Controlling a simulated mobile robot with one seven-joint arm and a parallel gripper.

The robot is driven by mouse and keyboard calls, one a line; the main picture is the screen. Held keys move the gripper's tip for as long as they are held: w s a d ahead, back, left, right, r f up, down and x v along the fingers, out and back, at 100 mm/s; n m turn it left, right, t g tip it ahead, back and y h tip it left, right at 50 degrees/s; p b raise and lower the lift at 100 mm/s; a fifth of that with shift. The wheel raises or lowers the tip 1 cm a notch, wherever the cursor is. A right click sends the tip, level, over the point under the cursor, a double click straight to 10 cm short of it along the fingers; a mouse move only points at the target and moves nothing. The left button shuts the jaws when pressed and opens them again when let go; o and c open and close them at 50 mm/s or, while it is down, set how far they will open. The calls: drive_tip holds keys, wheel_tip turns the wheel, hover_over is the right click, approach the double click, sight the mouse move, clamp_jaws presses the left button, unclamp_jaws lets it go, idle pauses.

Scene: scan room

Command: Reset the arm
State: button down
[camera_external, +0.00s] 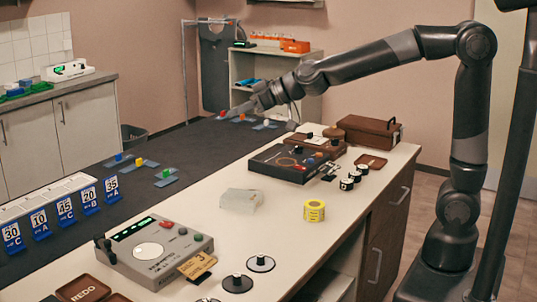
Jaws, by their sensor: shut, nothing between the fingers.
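My arm reaches from its base at the right across the white counter (285,225) in the external view. My gripper (236,110) is at the far end of the arm, pointing left. It is shut and empty. It hangs above the dark mat (185,150), close to small coloured pieces on blue plates (266,124). I cannot tell whether it touches any of them.
A grey control box (160,250) stands at the front. A yellow tape roll (314,210), a clear block (241,200), a black tray (290,163) and a wooden box (372,131) sit on the counter. Numbered blue cards (65,209) stand at the left.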

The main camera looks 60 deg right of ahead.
drive_tip(key=s+d+f+m+g+h, duration=0.1)
drive_tip(key=s+d+f+g, duration=0.1)
drive_tip(key=s+d, duration=0.5)
drive_tip(key=s+d+f+m+g+h, duration=0.1)
drive_tip(key=s+d+f, duration=0.3)
drive_tip(key=s+d, duration=0.4)
drive_tip(key=s+d+f+m+g+h, duration=0.1)
drive_tip(key=s+d+f+g+h, duration=0.2)
drive_tip(key=s+d, duration=0.4)
drive_tip(key=s, duration=0.8)
drive_tip(key=shift+s+d+f+m, duration=0.2)
drive_tip(key=shift+s+d+m, duration=0.15)
drive_tip(key=shift+d+m, duration=0.05)
drive_tip(key=c, duration=2.2)
unclamp_jaws()
